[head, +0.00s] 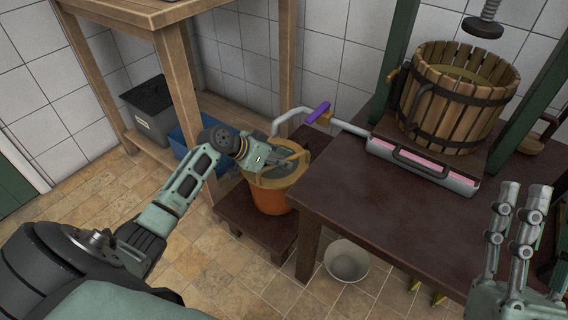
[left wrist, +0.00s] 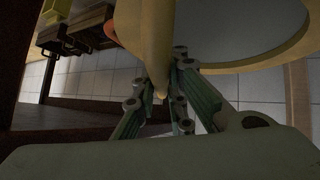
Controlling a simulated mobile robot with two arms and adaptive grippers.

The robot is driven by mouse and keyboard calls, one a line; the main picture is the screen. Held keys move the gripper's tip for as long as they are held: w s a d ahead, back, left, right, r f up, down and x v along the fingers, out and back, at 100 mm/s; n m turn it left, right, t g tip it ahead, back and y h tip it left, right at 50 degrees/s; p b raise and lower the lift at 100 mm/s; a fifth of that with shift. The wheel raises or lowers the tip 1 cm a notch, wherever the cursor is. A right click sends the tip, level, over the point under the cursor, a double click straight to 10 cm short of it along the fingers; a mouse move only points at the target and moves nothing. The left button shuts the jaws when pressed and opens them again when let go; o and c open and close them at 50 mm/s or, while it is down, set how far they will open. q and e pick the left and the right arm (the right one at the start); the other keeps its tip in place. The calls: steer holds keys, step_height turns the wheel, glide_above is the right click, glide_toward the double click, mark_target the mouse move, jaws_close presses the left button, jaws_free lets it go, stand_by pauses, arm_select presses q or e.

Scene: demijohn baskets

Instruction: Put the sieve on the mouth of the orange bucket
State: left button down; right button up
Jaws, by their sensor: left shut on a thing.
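The sieve, with a pale wooden hoop (head: 270,183), is in my left gripper (head: 284,160), which is shut on its rim. In the left wrist view the fingers (left wrist: 161,97) close on the yellowish hoop (left wrist: 145,40), and the grey mesh (left wrist: 235,25) spreads to the right. The orange bucket (head: 271,200) stands on a low dark step beside the table. The sieve covers its mouth from my view; I cannot tell whether they touch. My right gripper (head: 525,188) is raised at the right edge, fingers apart and empty.
The dark table (head: 365,195) carries a slatted press basket (head: 455,100), a tray with a pink strip (head: 422,166) and a metal pipe with a purple handle (head: 318,112). A white bowl (head: 346,262) is on the floor. A wooden shelf (head: 180,75) stands behind the bucket.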

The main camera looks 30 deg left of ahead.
arm_select(q)
steer(key=c, duration=1.8)
jaws_free()
steer(key=shift+o, duration=0.2)
steer(key=shift+s, duration=0.1)
arm_select(e)
steer(key=shift+w, duration=0.1)
arm_select(q)
steer(key=shift+s+a+r, duration=0.15)
steer(key=shift+r, duration=0.1)
steer(key=p+v, duration=0.2)
steer(key=v, duration=0.3)
steer(key=shift+s+a+r, duration=0.1)
steer(key=shift+s+r, duration=0.05)
steer(key=shift+r, duration=0.05)
steer(key=shift+p+v, duration=0.85)
steer(key=shift+v, duration=2)
arm_select(e)
steer(key=w+f+g+h, duration=0.1)
steer(key=f+g, duration=0.3)
steer(key=f, duration=0.4)
steer(key=w+f+g+h, duration=0.2)
steer(key=w+f+g, duration=0.2)
steer(key=f, duration=0.4)
steer(key=shift+d+f+g+h, duration=0.2)
steer(key=shift+d+g+h, duration=0.15)
steer(key=shift+g, duration=0.45)
